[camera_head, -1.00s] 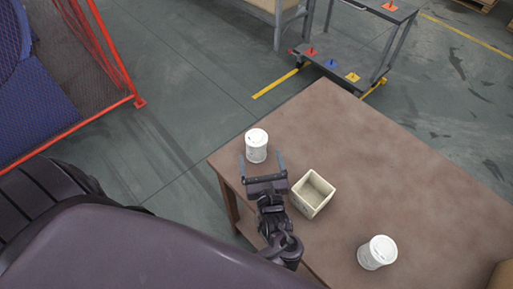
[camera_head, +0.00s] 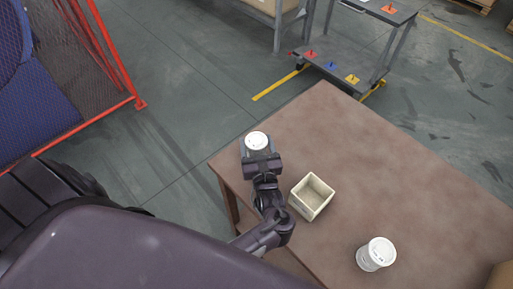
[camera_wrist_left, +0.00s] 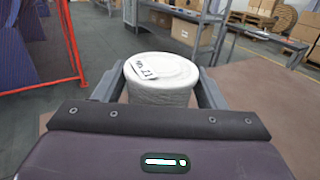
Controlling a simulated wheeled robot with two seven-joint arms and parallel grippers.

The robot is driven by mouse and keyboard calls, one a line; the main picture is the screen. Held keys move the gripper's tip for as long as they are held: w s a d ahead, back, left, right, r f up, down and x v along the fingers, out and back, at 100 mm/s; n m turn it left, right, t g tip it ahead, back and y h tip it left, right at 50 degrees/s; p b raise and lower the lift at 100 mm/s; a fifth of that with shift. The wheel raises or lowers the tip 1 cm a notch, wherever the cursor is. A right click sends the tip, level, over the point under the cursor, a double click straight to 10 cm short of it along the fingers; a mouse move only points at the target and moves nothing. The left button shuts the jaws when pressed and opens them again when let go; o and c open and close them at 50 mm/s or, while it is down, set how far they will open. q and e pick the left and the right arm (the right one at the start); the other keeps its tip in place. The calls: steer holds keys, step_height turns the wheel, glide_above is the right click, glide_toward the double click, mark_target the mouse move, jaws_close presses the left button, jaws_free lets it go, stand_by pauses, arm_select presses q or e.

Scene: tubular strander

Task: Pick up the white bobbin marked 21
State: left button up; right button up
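The white bobbin marked 21 (camera_head: 257,140) stands upright near the far left corner of the brown table. In the left wrist view its round white top (camera_wrist_left: 162,70) carries a small label that appears to read 21. My left gripper (camera_head: 257,150) is at the bobbin, with one finger on each side of it. In the left wrist view the gripper (camera_wrist_left: 162,85) looks open, with narrow gaps beside the bobbin; contact at the fingertips is hard to tell. My right gripper is not in view.
An open cream box (camera_head: 312,196) stands right of my left arm on the table (camera_head: 400,190). Another white bobbin (camera_head: 376,254) stands near the front edge. A cart with coloured pieces (camera_head: 350,72) is beyond the table, and an orange-framed mesh guard (camera_head: 110,70) is at left.

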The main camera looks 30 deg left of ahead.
arm_select(q)
steer(key=c, duration=0.6)
steer(key=shift+o, duration=0.2)
steer(key=shift+r, duration=0.15)
steer(key=shift+r, duration=0.65)
step_height(320, 180, up, 18)
steer(key=p, duration=1.1)
steer(key=shift+r+p, duration=0.25)
steer(key=shift+p, duration=0.05)
